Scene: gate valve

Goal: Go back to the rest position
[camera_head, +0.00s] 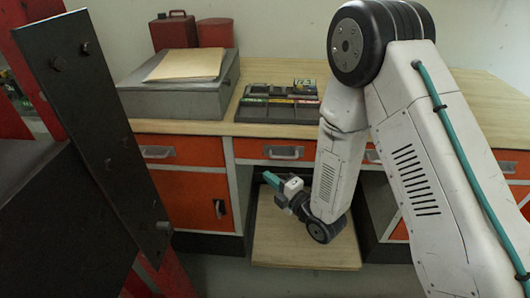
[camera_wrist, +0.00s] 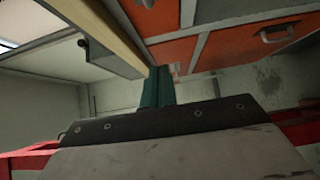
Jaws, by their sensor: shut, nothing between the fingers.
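My gripper (camera_head: 271,179) shows in the head view at the end of my folded arm, low in front of the workbench's open knee space. Its teal fingers point up and to the left. In the wrist view the teal fingers (camera_wrist: 157,88) are together with nothing between them. No gate valve is visible in either view.
The wooden workbench (camera_head: 266,129) has orange drawers (camera_head: 181,151) and bears a grey metal box (camera_head: 182,87), red canisters (camera_head: 214,33) and dark trays (camera_head: 278,107). A dark bolted plate (camera_head: 92,110) on a red frame stands at left; a bolted edge (camera_wrist: 165,124) crosses the wrist view.

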